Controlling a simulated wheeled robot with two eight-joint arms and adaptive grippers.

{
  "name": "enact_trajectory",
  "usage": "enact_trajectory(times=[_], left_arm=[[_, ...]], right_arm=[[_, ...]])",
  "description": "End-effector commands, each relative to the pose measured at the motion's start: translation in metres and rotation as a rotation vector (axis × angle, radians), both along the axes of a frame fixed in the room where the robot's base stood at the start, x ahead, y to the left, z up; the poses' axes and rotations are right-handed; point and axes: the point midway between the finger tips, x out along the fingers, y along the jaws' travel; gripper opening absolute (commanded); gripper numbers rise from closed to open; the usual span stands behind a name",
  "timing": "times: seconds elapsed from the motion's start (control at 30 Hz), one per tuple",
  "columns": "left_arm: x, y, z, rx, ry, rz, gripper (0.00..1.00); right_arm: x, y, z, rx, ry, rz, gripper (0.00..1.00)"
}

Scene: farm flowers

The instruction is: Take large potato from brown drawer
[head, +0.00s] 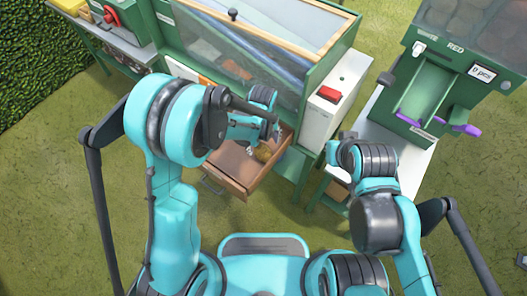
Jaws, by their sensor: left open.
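The brown drawer (228,167) is pulled open below the green cabinet, left of centre. A yellowish-brown lump that looks like the potato (264,153) shows in its right part, partly covered by my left gripper. My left gripper (264,142) is open above the drawer, close to the lump; I cannot tell if they touch. My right gripper (340,146) is mostly hidden behind my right arm, near the white table on the right, and its jaws cannot be made out.
The green cabinet (315,72) with a glass front stands behind the drawer. A white box with a red button (329,94) is at its right. A green dispenser with purple handles (428,95) stands on a white table farther right. Grass lies around.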

Motion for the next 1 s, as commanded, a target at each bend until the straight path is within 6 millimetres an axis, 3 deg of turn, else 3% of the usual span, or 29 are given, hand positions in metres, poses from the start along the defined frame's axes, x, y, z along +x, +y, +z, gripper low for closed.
enact_trajectory(times=[0.5,0.73,0.97,1.0], left_arm=[[0.000,-0.002,-0.066,0.000,-0.001,0.004,0.80],[0.000,-0.001,-0.067,0.000,-0.001,0.005,0.80],[0.000,-0.001,-0.066,0.000,-0.001,0.005,0.22],[0.000,-0.001,-0.066,0.000,-0.001,0.005,0.18]], right_arm=[[0.000,0.000,-0.033,0.000,0.000,0.000,0.00],[0.000,0.000,-0.031,0.000,0.000,0.000,0.00],[0.000,0.000,-0.031,0.000,0.000,0.000,0.00],[0.000,0.000,-0.031,0.000,0.000,0.000,0.00]])
